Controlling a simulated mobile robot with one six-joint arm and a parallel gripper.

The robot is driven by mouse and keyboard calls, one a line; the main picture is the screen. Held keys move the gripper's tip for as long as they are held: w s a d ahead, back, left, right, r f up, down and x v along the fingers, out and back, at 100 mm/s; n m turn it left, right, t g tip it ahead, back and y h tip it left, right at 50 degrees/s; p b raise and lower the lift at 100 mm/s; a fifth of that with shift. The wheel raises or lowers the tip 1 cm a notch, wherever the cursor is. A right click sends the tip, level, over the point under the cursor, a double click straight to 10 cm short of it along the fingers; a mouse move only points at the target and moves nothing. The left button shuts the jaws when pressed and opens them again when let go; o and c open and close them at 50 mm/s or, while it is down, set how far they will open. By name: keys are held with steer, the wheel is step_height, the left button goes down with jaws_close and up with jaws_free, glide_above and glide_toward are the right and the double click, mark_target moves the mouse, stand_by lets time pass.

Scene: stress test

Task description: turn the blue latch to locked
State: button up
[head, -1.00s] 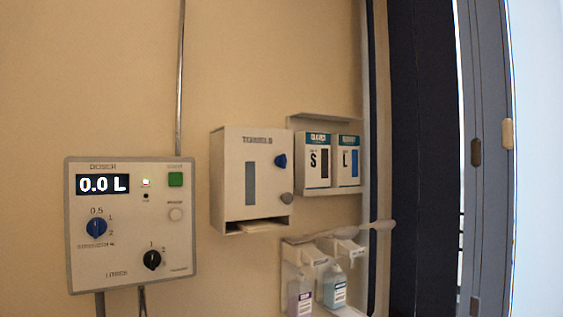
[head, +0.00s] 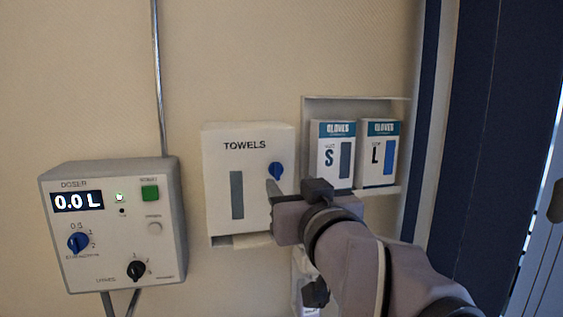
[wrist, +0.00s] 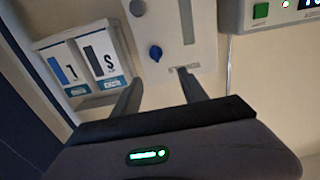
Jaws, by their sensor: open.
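The blue latch (head: 275,171) is a small knob on the upper right of the white towel dispenser's front (head: 222,165). It also shows in the wrist view (wrist: 155,53), which is turned nearly upside down. My gripper (head: 277,190) is in front of the dispenser, just below the latch in the head view. In the wrist view its two fingers (wrist: 158,78) are spread apart with nothing between them, and the latch appears beyond their tips, roughly in line with the gap. I see no contact. I cannot tell whether the latch stands at locked.
A grey knob (wrist: 138,8) is on the dispenser near the latch. Glove boxes (head: 333,155) sit in a wall holder close on the right. A doser panel (head: 150,255) with its own blue dial (head: 78,242) is on the left. A dark door frame (head: 470,130) is at far right.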

mark_target(278, 167)
steer(key=w, duration=0.4)
steer(key=w+a+p, duration=0.1)
steer(key=w, duration=0.3)
steer(key=w+a, duration=0.1)
steer(key=w, duration=0.3)
steer(key=shift+f+p, duration=0.1)
steer(key=shift+p, duration=0.25)
steer(key=shift+w+d, duration=0.15)
steer(key=shift+w, duration=0.2)
steer(key=shift+s, duration=0.1)
jaws_close()
